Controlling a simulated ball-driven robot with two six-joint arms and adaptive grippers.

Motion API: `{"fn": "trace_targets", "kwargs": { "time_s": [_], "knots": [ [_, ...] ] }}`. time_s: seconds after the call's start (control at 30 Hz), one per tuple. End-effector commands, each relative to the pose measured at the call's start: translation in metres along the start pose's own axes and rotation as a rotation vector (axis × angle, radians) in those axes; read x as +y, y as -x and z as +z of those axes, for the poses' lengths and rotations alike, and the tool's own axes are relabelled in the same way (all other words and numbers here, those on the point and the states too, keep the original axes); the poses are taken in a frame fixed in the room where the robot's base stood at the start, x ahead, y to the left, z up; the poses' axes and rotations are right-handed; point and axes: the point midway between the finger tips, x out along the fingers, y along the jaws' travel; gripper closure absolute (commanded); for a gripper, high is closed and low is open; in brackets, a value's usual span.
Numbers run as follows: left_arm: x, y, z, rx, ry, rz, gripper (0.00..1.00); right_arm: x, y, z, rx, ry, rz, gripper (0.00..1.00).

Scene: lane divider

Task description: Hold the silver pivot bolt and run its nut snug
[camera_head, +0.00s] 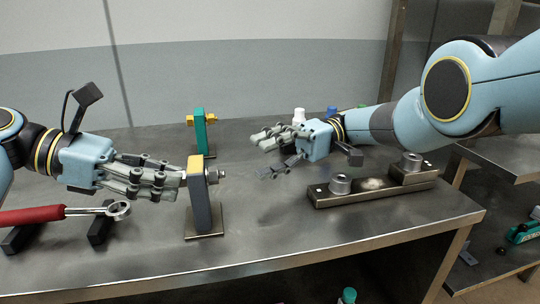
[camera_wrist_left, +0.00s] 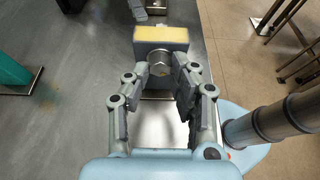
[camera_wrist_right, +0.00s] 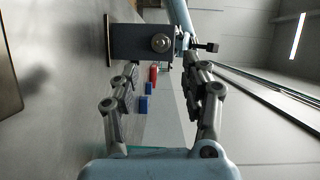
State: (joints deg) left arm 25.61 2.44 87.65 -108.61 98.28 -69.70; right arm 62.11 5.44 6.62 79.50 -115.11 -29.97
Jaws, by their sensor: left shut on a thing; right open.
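The silver pivot bolt passes through a grey post with a yellow top (camera_head: 199,195), which stands upright on a small base plate. Its threaded end with the nut (camera_head: 215,175) sticks out on the right of the post. My left gripper (camera_head: 182,181) is shut on the bolt's head (camera_wrist_left: 158,66) at the post's left side; the fingers partly hide the head. My right gripper (camera_head: 260,155) is open and empty, to the right of the post and apart from it. In the right wrist view the bolt end (camera_wrist_right: 161,43) faces me, beyond the fingertips.
A ring wrench with a red handle (camera_head: 35,215) lies at the left on black rests. A green post with a yellow bolt (camera_head: 201,133) stands behind. A steel bar with two round sockets (camera_head: 375,192) lies at the right. The front middle is clear.

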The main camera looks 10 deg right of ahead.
Motion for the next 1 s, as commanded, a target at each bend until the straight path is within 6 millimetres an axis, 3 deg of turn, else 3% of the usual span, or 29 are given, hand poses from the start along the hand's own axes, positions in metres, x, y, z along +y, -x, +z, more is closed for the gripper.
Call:
{"fn": "trace_targets", "kwargs": {
  "time_s": [0.47, 0.73, 0.87, 1.0],
  "knots": [
    [0.001, 0.000, 0.001, -0.002, -0.002, 0.003, 1.00, -0.002, 0.001, -0.003, 0.007, 0.047, 0.006, 0.54],
    [0.001, 0.000, 0.001, -0.002, -0.002, 0.003, 1.00, -0.046, 0.026, -0.037, 0.040, 0.459, 0.151, 0.54],
    [0.001, 0.000, 0.001, -0.002, -0.002, 0.003, 1.00, -0.062, 0.036, -0.038, 0.046, 0.679, 0.240, 0.54],
    [0.001, 0.000, 0.001, -0.001, -0.002, 0.003, 1.00, -0.074, 0.039, -0.025, 0.035, 0.869, 0.323, 0.54]
  ]
}}
